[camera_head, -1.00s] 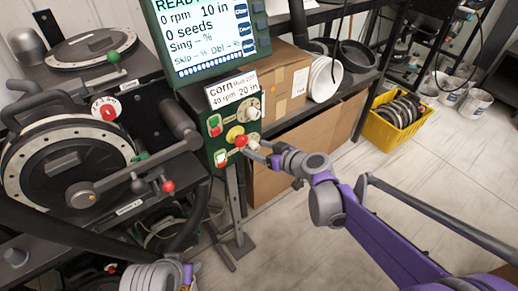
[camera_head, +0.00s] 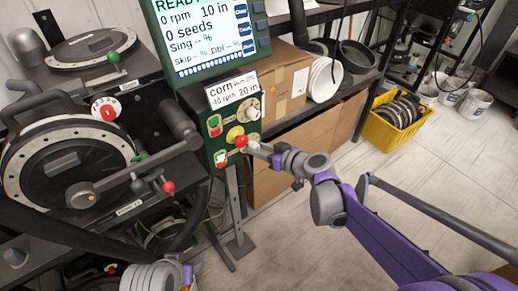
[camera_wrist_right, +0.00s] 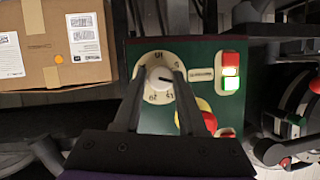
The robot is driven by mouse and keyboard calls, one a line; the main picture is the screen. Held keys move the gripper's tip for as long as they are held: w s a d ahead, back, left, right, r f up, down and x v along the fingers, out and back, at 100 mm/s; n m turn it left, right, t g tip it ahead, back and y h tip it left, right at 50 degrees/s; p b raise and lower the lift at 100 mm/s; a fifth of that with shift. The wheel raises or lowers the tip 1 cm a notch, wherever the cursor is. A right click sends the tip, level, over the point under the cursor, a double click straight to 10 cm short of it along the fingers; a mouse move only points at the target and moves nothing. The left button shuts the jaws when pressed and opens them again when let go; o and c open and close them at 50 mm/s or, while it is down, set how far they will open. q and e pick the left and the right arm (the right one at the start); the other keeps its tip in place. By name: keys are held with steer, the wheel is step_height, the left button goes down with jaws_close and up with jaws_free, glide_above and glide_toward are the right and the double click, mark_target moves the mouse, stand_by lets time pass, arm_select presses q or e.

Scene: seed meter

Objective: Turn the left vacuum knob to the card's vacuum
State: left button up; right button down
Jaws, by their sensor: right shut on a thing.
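The green control box (camera_head: 232,150) stands under the display (camera_head: 205,35), which reads 10 in. In the right wrist view, a cream knob with a numbered dial (camera_wrist_right: 158,84) sits between the two fingers of my right gripper (camera_wrist_right: 164,76). The gripper is shut on this knob, low on the right of the panel in the head view (camera_head: 256,147). The fingers hide part of the dial. Another pale knob (camera_head: 254,112) is above it. My left gripper does not show; only part of its arm does.
A red stop button on yellow (camera_head: 240,140) lies close to the left of the held knob. Lit red and green switches (camera_head: 215,125) are further left. Seed meter discs (camera_head: 65,165) fill the left. A cardboard box (camera_head: 285,80) and yellow crate (camera_head: 398,122) are right.

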steer(key=m+y, duration=0.2)
steer(key=m, duration=0.1)
steer(key=shift+w+d+f+g+b, duration=0.1)
steer(key=shift+f+g+b, duration=0.05)
steer(key=shift+g+b, duration=0.25)
steer(key=m+y+b, duration=0.1)
steer(key=m+y, duration=0.1)
steer(key=m, duration=0.1)
steer(key=shift+f+m, duration=0.15)
steer(key=shift+m, duration=0.15)
steer(key=m+y+b, duration=0.1)
steer(key=m, duration=0.2)
steer(key=m+t+y+b, duration=0.1)
steer(key=m+b, duration=0.1)
steer(key=m, duration=0.1)
steer(key=m+y+b, duration=0.1)
steer(key=m, duration=0.2)
steer(key=shift+f+t+b, duration=0.2)
steer(key=shift+t+b, duration=0.1)
steer(key=shift+t, duration=0.1)
steer(key=shift+m, duration=0.3)
steer(key=shift+c, duration=2.4)
jaws_free()
steer(key=v, duration=1.1)
steer(key=shift+f, duration=0.15)
